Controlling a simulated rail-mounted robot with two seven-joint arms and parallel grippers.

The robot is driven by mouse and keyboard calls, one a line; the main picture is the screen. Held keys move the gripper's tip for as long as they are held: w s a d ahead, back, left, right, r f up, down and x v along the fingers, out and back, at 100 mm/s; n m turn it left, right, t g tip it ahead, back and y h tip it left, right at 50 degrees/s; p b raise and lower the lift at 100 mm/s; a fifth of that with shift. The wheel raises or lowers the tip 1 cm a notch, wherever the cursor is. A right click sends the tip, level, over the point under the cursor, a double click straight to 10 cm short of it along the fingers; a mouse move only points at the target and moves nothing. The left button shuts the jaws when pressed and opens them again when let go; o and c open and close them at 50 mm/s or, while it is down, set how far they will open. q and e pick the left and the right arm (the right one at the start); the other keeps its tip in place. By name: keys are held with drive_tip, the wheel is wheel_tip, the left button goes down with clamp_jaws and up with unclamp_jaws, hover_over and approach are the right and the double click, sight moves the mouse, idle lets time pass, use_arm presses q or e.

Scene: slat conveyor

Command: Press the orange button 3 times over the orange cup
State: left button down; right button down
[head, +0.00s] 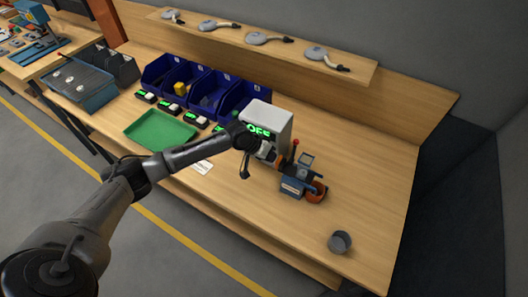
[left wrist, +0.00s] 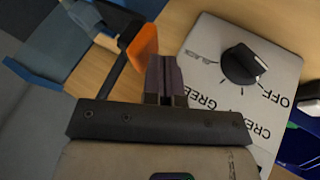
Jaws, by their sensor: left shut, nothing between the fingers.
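My left gripper (head: 276,160) reaches in front of the white box, next to the blue device (head: 293,187). In the left wrist view its dark fingers (left wrist: 165,78) are closed together with nothing between them. An orange flat-sided piece (left wrist: 142,46) is close beside the fingertips; I cannot tell whether it is the button or whether they touch. An orange round cup-like part (head: 316,191) is at the right side of the blue device, apart from the gripper. The wrist and hand partly hide the device's left side. My right gripper is out of view.
The white box (head: 280,120) has a green display, and its black knob (left wrist: 241,66) shows in the wrist view. A red-topped lever (head: 295,145) stands by the device. A grey cup (head: 340,241) stands at the front right. Blue bins (head: 160,72) and a green tray (head: 160,132) are left.

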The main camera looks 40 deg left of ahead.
sight(291, 168)
use_arm(q)
drive_tip(key=shift+d, duration=0.1)
idle(0.3)
drive_tip(key=d+p, duration=0.1)
drive_tip(key=d, duration=0.1)
drive_tip(key=w+d+p, duration=0.1)
drive_tip(key=d+p, duration=0.1)
drive_tip(key=shift+d+r, duration=0.2)
drive_tip(key=shift+w+d+f+p, duration=0.1)
drive_tip(key=shift+d+p, duration=0.25)
drive_tip(key=shift+d, duration=0.05)
idle(0.4)
drive_tip(key=shift+a, duration=0.15)
